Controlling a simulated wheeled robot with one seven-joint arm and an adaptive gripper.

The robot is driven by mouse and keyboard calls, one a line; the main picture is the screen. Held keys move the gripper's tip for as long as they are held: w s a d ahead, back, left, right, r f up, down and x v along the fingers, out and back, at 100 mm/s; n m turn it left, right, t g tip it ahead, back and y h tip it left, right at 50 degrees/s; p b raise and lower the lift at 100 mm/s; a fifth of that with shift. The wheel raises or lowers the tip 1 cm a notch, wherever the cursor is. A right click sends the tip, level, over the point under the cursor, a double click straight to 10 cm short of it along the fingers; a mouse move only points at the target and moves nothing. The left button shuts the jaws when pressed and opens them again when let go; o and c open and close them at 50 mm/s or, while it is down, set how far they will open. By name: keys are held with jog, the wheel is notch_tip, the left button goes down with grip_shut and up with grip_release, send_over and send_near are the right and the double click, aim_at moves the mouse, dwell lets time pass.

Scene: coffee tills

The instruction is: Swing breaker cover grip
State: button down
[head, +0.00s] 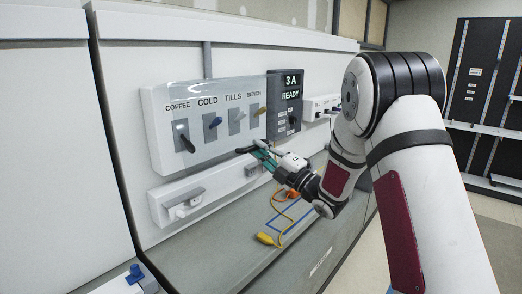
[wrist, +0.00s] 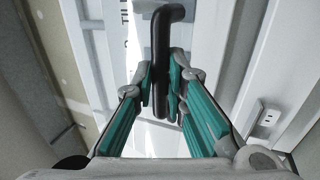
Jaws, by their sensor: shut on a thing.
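The breaker panel (head: 160,150) on the wall has several switches under the labels COFFEE, COLD, TILLS and BENCH. A clear cover (head: 215,98) shows as a faint sheen over it; I cannot tell how far it stands off the panel. The black cover grip (head: 244,149) is at the panel's lower right. My gripper (head: 263,150) reaches it from the right. In the wrist view the grip (wrist: 161,50) is a black bent bar between the teal fingers of my gripper (wrist: 163,92), which are shut on it. The fingers hide part of the bar.
A dark sign (head: 285,95) reading 3 A READY is right of the panel. Below is a white wall strip with a grey socket (head: 185,203). A yellow plug (head: 266,239) on a cord lies on the grey counter (head: 215,262). A blue-topped item (head: 135,273) stands lower left.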

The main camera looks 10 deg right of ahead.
jog(key=shift+w+a+f+b, duration=0.55)
jog(key=shift+w+f+b, duration=0.25)
jog(key=shift+b, duration=0.1)
jog(key=shift+w+a+f+b, duration=0.55)
jog(key=shift+w+f+b, duration=0.15)
jog(key=shift+b, duration=0.2)
jog(key=c, duration=1.8)
grip_release()
jog(key=shift+r, duration=0.15)
jog(key=shift+o, duration=1.3)
jog(key=shift+r, duration=0.1)
jog(key=v, duration=1.2)
notch_tip(320, 180, up, 5)
jog(key=d+m+h+p, duration=0.1)
jog(key=d+m+h, duration=0.1)
jog(key=m+h, duration=0.55)
jog(key=s+d+r+m+g+h+p, duration=0.1)
jog(key=s+d+r+m+g+h, duration=0.1)
jog(key=s+m+g+h, duration=0.35)
jog(key=s+a+f+m+g, duration=0.1)
jog(key=s+m, duration=0.3)
jog(key=s, duration=0.7)
jog(key=s+a+f+m+g+p, duration=0.1)
jog(key=s+m+g, duration=0.3)
jog(key=s, duration=0.7)
jog(key=s+a+f+m+g+p, duration=0.1)
jog(key=s+a+m+g, duration=0.2)
jog(key=s, duration=0.8)
jog(key=shift+a+f+m, duration=0.3)
jog(key=shift+m, duration=0.3)
